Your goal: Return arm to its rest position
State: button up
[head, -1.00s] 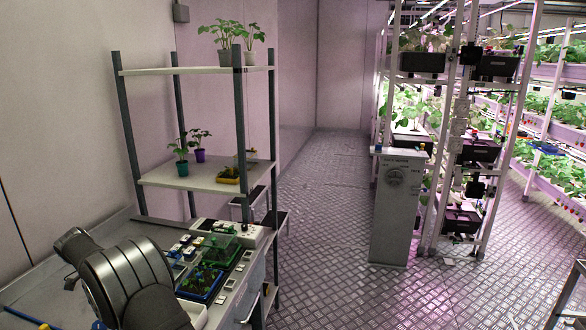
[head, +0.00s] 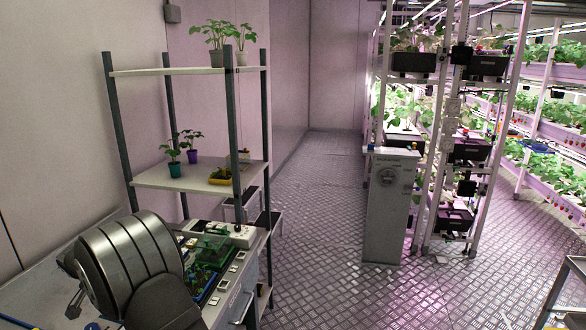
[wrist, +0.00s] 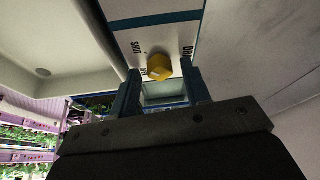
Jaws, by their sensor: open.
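My gripper (wrist: 162,82) shows in the wrist view with its two dark blue fingers apart and nothing held between them. A yellow knob (wrist: 159,67) on a white panel (wrist: 145,38) shows just past the fingertips; I cannot tell how far off it is. The panel has blue bands and dark lettering, partly hidden by the fingers. In the head view my arm's large grey joint fills the lower left, and my gripper is out of that view.
A shelf rack (head: 200,177) with potted plants stands behind. A grey cabinet (head: 390,215) and plant racks stand right of a clear floor aisle (head: 315,230).

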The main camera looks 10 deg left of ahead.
jog(key=shift+d+n+y, duration=0.1)
jog(key=shift+n+y, duration=0.6)
jog(key=shift+n, duration=1.1)
jog(key=shift+g, duration=0.3)
jog(key=o, duration=1.3)
jog(key=shift+c, duration=0.2)
jog(key=shift+d+r+n, duration=0.1)
jog(key=shift+r+n, duration=0.2)
jog(key=s+d+r+n+g+y, duration=0.1)
jog(key=s+d+r+n+g, duration=0.15)
jog(key=s+r+n, duration=0.45)
jog(key=s+d+r+n+g+y, duration=0.1)
jog(key=s+d+r+n+y, duration=0.15)
jog(key=r+n, duration=0.45)
jog(key=a+f+m, duration=0.2)
jog(key=a+f, duration=0.1)
jog(key=f, duration=0.3)
jog(key=shift+f+h, duration=0.3)
jog(key=shift+h, duration=0.15)
